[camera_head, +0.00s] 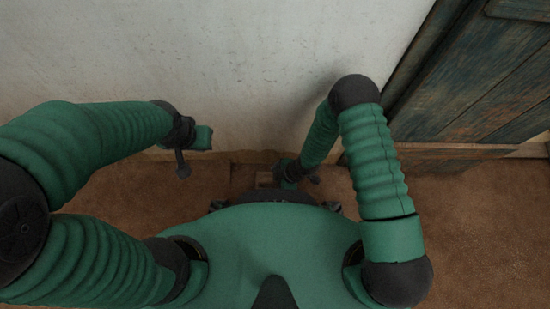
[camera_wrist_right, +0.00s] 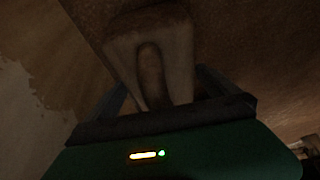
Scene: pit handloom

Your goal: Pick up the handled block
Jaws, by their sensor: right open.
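The handled block (camera_wrist_right: 178,55) is a pale brown, worn piece with a tall arched opening, seen in the right wrist view. My right gripper (camera_wrist_right: 160,84) is open, with one dark finger to each side of the block's near end. I cannot tell whether either finger touches it.
A pale plaster wall (camera_head: 240,70) stands close ahead. A dark weathered wooden panel (camera_head: 480,90) stands at the right. The brown earthen floor (camera_head: 480,220) is clear at the right. The right wrist view is dim.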

